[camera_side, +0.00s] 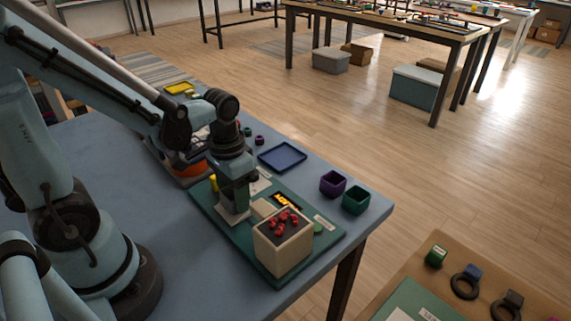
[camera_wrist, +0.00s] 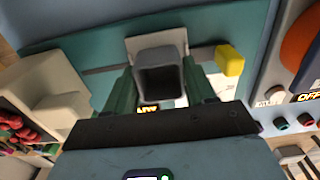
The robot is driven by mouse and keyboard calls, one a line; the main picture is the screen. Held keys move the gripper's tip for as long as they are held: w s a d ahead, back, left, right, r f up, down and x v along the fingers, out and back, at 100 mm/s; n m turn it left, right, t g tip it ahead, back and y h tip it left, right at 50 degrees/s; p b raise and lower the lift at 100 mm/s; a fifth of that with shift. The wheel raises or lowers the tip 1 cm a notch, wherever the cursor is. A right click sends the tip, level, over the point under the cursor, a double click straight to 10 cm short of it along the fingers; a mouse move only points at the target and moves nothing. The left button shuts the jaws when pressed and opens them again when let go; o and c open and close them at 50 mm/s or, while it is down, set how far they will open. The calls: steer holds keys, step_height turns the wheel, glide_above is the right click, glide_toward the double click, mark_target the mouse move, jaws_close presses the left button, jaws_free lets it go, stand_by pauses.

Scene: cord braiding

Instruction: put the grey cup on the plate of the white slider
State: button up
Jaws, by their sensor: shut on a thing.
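The grey cup (camera_wrist: 160,85) is between the two green fingers of my gripper (camera_wrist: 162,92), with its open square mouth facing the wrist camera. My gripper (camera_side: 238,200) is shut on it, low over the green board. The white slider's pale plate (camera_wrist: 150,40) shows just beyond the cup in the wrist view, and the plate (camera_side: 231,215) shows below my gripper in the side view. Whether the cup touches the plate, I cannot tell. In the side view the cup is hard to make out among the fingers.
A cream box (camera_side: 283,248) with red pieces on top stands on the green board (camera_side: 322,243). A yellow block (camera_wrist: 229,60) is right of the cup in the wrist view. A blue tray (camera_side: 283,157), a purple bin (camera_side: 332,183) and a green bin (camera_side: 356,200) stand beyond.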

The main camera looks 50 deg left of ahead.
steer(key=shift+f, duration=0.25)
stand_by(0.4)
steer(key=o, duration=1.1)
step_height(320, 180, up, 11)
stand_by(0.6)
steer(key=shift+w+d+f+t, duration=0.1)
steer(key=shift+w+d+t, duration=0.2)
steer(key=shift+t, duration=0.9)
steer(key=shift+w+d+t, duration=0.2)
steer(key=shift+w+t, duration=0.25)
steer(key=shift+t, duration=0.75)
steer(key=shift+w+d+f+t, duration=0.1)
steer(key=shift+w+d+t, duration=0.2)
steer(key=shift+t, duration=0.9)
